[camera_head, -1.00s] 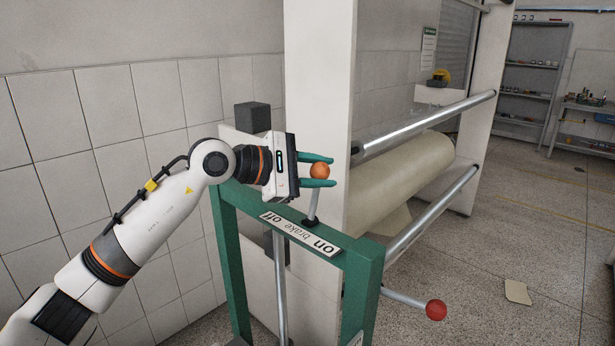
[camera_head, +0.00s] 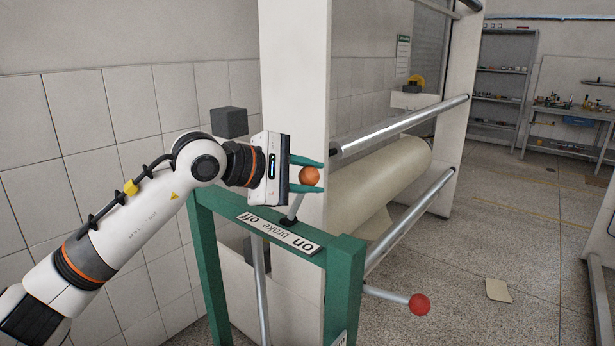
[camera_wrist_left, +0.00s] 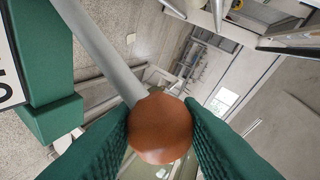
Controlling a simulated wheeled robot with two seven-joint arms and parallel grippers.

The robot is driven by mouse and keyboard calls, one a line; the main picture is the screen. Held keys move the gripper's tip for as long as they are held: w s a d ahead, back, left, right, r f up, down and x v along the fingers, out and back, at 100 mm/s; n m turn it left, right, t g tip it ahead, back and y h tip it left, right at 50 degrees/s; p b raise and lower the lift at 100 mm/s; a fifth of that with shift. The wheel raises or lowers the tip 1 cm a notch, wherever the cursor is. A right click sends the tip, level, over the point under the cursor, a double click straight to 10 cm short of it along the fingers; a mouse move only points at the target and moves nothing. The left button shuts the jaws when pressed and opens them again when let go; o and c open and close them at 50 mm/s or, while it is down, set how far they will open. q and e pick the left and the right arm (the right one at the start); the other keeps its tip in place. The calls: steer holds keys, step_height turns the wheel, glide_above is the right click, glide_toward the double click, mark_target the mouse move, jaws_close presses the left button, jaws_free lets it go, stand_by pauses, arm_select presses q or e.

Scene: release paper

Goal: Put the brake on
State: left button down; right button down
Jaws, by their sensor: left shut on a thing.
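The brake lever is a short grey rod (camera_head: 294,207) with an orange ball knob (camera_head: 309,176), standing on the top bar of a green frame (camera_head: 345,262). It leans to the right, toward the "on" end of the label plate (camera_head: 277,232) reading "on brake off". My left gripper (camera_head: 318,176) is shut on the knob, one finger above and one below. In the left wrist view the knob (camera_wrist_left: 160,128) sits between the two green fingers, with the rod (camera_wrist_left: 100,48) running up left. My right gripper is not in view.
A white machine post (camera_head: 296,90) stands right behind the lever, close to my fingers. A paper roll (camera_head: 385,180) and metal bars lie beyond. A red-knobbed rod (camera_head: 420,304) sticks out from the frame at lower right. Open floor lies to the right.

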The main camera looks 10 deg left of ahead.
arm_select(q)
steer(key=c, duration=1)
jaws_free()
steer(key=shift+s+d+f, duration=0.1)
steer(key=shift+d, duration=0.05)
steer(key=shift+c, duration=0.2)
steer(key=shift+s+a, duration=0.1)
steer(key=shift+a, duration=0.15)
steer(key=b+v, duration=0.2)
steer(key=v, duration=0.9)
steer(key=shift+s+a+r+b, duration=0.15)
steer(key=shift+s+r+b, duration=0.1)
steer(key=shift+b, duration=0.15)
steer(key=shift+f, duration=0.1)
